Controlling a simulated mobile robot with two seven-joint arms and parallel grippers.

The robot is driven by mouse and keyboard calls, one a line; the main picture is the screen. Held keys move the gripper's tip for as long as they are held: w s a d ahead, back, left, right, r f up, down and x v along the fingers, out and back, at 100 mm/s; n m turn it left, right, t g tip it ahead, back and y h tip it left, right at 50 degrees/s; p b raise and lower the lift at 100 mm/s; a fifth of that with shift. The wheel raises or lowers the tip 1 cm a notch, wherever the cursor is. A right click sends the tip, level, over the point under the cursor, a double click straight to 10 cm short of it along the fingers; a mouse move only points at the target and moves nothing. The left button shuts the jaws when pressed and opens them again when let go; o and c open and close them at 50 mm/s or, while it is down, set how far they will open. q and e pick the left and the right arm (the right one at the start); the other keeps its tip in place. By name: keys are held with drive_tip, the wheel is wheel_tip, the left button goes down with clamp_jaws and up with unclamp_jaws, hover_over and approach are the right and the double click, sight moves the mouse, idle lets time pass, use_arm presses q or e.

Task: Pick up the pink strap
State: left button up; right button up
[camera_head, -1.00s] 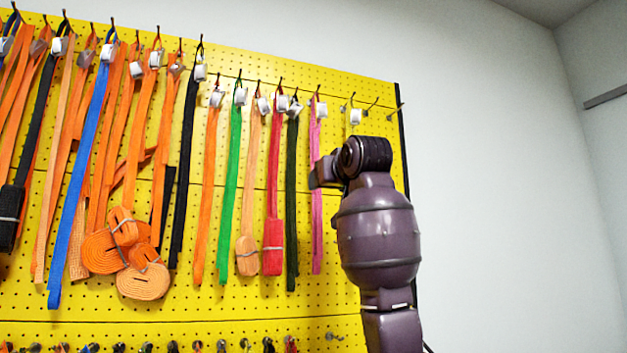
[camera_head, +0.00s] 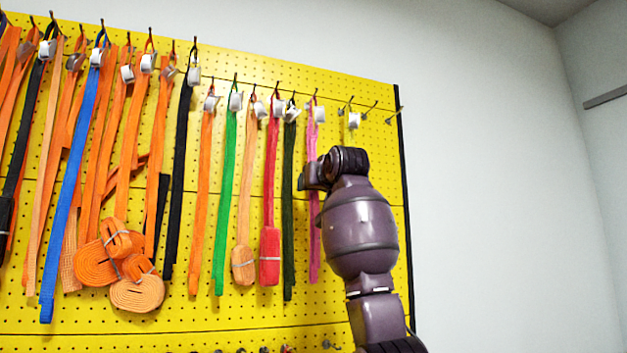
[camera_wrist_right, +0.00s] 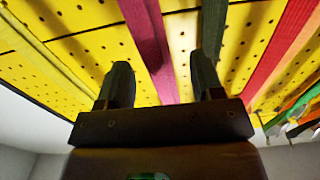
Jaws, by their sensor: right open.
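The pink strap (camera_head: 313,225) hangs from a hook near the right end of the yellow pegboard, with a white tag (camera_head: 318,114) at its top. My right gripper (camera_head: 304,180) is at the strap, at about mid-height, and my wrist hides part of the strap. My left gripper is not in view.
A dark green strap (camera_head: 288,200) hangs just left of the pink one, then a red strap (camera_head: 270,250) and a green strap (camera_head: 226,190). Several orange straps, a black one (camera_head: 179,170) and a blue one (camera_head: 70,190) hang further left. Bare hooks (camera_head: 372,108) are at the right.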

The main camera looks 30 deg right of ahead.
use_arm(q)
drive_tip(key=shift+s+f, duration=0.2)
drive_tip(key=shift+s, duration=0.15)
use_arm(e)
drive_tip(key=shift+x, duration=0.9)
drive_tip(key=c, duration=1)
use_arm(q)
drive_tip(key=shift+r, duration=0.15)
